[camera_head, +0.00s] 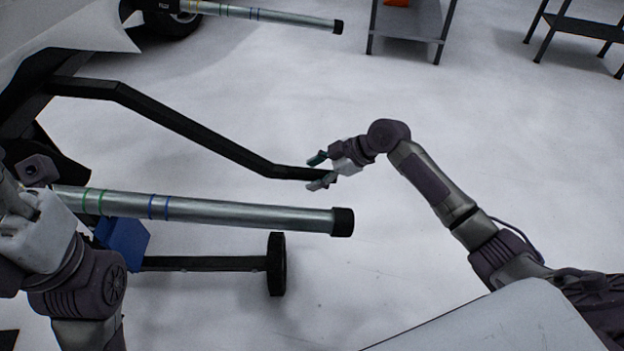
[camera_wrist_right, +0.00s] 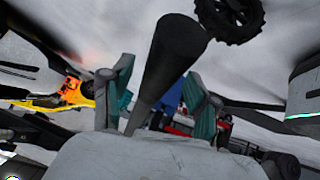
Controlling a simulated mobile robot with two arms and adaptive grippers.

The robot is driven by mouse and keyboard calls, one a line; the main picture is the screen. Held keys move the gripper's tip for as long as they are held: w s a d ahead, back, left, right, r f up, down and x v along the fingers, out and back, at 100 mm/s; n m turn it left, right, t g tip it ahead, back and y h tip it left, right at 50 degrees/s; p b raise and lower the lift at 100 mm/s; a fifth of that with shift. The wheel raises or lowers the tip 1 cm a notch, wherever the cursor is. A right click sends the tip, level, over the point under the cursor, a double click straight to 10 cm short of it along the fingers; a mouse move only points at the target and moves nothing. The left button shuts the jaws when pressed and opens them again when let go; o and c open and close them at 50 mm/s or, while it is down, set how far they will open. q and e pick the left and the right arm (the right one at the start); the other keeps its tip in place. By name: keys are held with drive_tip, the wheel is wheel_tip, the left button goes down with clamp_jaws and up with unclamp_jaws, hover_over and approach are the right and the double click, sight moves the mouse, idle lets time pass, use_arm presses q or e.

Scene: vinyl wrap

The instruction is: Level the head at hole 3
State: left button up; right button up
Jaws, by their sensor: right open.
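My right gripper (camera_head: 320,170) is at the free end of a long bent black bar (camera_head: 200,135). Its teal fingertips are apart, one on each side of the bar's end. In the right wrist view the dark bar (camera_wrist_right: 172,55) runs between the two open fingers (camera_wrist_right: 163,100); I cannot tell whether they touch it. My left gripper is at the left edge, by the left end of a silver tube (camera_head: 240,213); its fingers are unclear. The tube has green and blue bands and a black end cap. I cannot make out the head or any numbered holes.
A blue block (camera_head: 122,240) sits below the tube, near a black bar with a wheel (camera_head: 276,264). Another silver tube (camera_head: 265,15) is at the top. A grey table (camera_head: 410,22) with an orange thing stands behind. The floor at centre right is clear.

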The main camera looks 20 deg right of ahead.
drive_tip(key=shift+w+a+f, duration=0.25)
drive_tip(key=shift+a+f, duration=0.15)
clamp_jaws()
